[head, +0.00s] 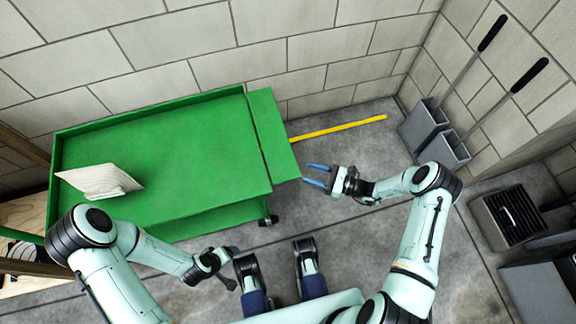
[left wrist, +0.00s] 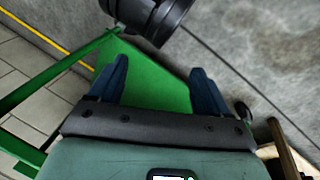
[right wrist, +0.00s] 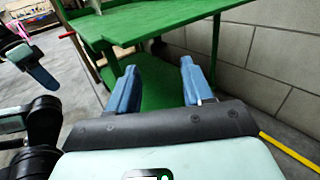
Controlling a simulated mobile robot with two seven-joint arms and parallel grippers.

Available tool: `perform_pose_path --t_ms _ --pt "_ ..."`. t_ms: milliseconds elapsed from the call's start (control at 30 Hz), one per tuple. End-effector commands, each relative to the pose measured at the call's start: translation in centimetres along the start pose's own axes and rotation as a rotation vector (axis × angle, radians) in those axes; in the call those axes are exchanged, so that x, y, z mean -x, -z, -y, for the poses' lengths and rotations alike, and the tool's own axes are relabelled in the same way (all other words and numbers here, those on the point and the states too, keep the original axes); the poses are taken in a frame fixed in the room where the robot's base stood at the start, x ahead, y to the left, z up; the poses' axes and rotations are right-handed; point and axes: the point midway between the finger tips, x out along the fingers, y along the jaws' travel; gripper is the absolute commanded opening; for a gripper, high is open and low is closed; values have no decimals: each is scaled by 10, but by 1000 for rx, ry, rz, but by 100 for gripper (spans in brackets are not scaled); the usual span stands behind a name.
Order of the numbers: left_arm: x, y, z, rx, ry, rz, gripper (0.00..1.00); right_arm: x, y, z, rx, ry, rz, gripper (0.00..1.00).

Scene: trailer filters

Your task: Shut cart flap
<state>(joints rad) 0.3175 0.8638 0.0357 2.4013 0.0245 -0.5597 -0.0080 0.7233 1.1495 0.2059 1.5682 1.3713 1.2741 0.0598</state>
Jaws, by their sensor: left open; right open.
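The green cart (head: 160,150) stands at the left in the head view. Its flap (head: 273,135) is a green panel at the cart's right end, sticking out beside the top with a thin dark gap between them. My right gripper (head: 314,174) is open and empty, just right of the flap's near corner and apart from it. In the right wrist view, the cart's green underparts (right wrist: 150,92) show beyond the open fingers. My left gripper (head: 234,266) is open and empty, low in front of the cart's near side. Green cart parts (left wrist: 150,80) show between its fingers in the left wrist view.
A white pleated filter (head: 100,180) lies on the cart top at the left. A yellow bar (head: 340,129) lies on the floor behind the flap. Two long-handled dustpans (head: 425,125) stand by the right wall. A dark grated box (head: 507,215) is at the right.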

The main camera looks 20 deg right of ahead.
Motion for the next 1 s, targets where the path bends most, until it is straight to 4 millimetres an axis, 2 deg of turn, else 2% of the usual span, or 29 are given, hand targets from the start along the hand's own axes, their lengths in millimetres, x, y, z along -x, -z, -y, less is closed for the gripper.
perform_pose_path --t_ms 33,200,400,600,833,867,900,1000 --pt "-2 2 1 1 1 -5 78 -14 0 -2 0 -6 3 50" --pt "-7 8 2 2 2 -22 78 -49 2 -2 -1 -6 1 50" --pt "-10 13 4 3 3 -37 78 -76 1 -2 -1 -4 0 50" --pt "-11 15 4 4 3 -44 78 -86 1 -1 0 -3 -1 50" --pt "-11 15 4 4 3 -45 78 -86 1 -1 -1 -3 -2 50" --pt "-11 15 4 4 3 -45 78 -86 1 -1 -1 -3 -1 44" --pt "-11 15 4 4 3 -45 78 -86 1 -1 -1 -3 -1 31" --pt "-11 15 4 4 3 -45 78 -86 1 -1 -1 -3 -2 0"
